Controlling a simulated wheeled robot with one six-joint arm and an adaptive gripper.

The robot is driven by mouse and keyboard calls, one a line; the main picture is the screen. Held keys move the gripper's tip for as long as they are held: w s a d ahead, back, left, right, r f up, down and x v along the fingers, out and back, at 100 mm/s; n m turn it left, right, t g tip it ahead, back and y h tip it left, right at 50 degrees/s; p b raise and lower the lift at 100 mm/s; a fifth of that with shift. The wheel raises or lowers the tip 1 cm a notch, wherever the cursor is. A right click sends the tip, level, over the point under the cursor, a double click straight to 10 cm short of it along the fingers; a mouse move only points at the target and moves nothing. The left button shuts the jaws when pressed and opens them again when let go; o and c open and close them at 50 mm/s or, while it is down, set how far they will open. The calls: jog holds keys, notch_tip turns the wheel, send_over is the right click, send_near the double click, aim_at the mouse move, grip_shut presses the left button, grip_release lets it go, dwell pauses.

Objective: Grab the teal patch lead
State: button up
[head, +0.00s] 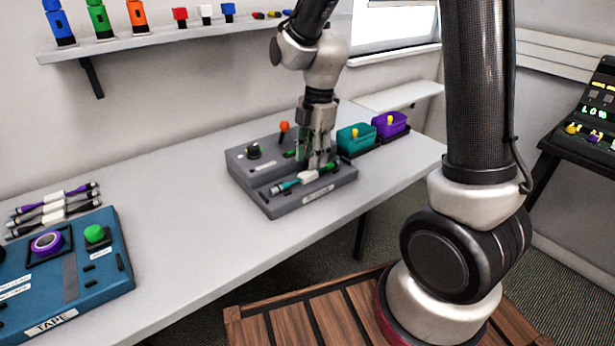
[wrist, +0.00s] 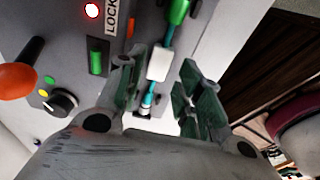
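The teal patch lead (head: 287,186) lies along the front of the grey fixture (head: 305,202) on the table. It has a white middle sleeve and a green end. In the wrist view the teal lead (wrist: 168,38) and its white sleeve (wrist: 159,63) show between my fingers. My gripper (head: 318,163) is over the lead, pointing down, with its fingers low at the fixture. In the wrist view my gripper (wrist: 162,80) looks open, one green-padded finger on each side of the lead. Contact with the lead cannot be made out.
The fixture carries an orange-topped lever (head: 284,127) and a black knob (head: 253,151) behind my gripper. A teal bin (head: 355,142) and a purple bin (head: 392,126) stand to its right. A blue tape station (head: 100,275) and several cables sit at left. Table between is clear.

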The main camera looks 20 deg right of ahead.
aim_at(308, 173)
jog(key=f, duration=0.2)
jog(key=a+f, duration=0.1)
jog(key=f, duration=0.1)
jog(key=shift+s, duration=0.15)
grip_shut()
